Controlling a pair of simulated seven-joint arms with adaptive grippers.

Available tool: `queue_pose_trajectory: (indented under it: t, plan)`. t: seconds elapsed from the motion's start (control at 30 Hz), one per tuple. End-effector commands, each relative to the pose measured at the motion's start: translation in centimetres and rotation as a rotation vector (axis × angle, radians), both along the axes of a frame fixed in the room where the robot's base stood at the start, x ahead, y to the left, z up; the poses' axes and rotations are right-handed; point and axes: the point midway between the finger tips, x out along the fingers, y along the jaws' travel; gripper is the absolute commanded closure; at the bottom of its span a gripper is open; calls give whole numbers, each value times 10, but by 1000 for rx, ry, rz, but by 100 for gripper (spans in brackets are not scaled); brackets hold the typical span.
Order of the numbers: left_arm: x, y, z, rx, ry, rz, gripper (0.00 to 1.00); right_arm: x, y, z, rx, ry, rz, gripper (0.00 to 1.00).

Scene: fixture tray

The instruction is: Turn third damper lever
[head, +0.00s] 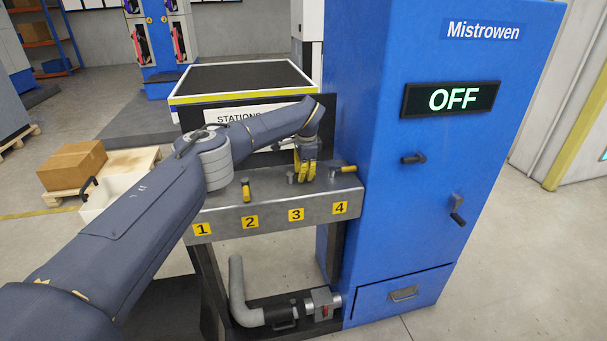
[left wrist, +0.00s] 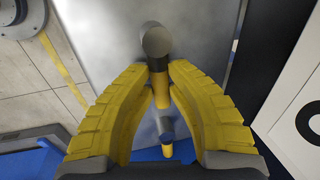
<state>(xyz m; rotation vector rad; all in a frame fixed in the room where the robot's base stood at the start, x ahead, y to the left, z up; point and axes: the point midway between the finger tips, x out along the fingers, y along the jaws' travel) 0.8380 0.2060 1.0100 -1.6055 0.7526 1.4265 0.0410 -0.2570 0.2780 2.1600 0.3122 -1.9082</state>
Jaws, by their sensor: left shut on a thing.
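A grey metal bench (head: 270,213) carries damper levers above yellow labels 1 to 4. The third lever's grey pivot (head: 290,177) shows just left of my left gripper (head: 305,174). In the left wrist view, my left gripper's yellow fingers (left wrist: 161,100) are closed around the third lever's yellow handle (left wrist: 157,82), beside its dark round pivot (left wrist: 155,42). The second lever (head: 246,190) points toward the front. The first lever is hidden behind my arm. My right gripper is not in view.
A blue cabinet (head: 430,190) marked Mistrowen stands right of the bench, its display (head: 450,98) reading OFF. A black board with the STATIONS sign (head: 232,117) stands behind the levers. A cardboard box (head: 72,165) is at the left. A grey pipe (head: 240,295) lies below.

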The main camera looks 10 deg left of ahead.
Motion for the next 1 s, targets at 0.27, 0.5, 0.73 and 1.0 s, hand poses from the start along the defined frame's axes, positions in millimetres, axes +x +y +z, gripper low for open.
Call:
queue_pose_trajectory:
  t: [0.27,0.5,0.73,1.0]
  plan:
    - [0,1,-2,1,3,0,59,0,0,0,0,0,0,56]
    - [0,0,0,0,0,0,59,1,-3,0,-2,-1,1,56]
    - [-3,-1,23,1,-3,0,59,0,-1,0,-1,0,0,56]
    - [-12,-6,70,0,-2,0,59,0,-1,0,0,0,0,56]
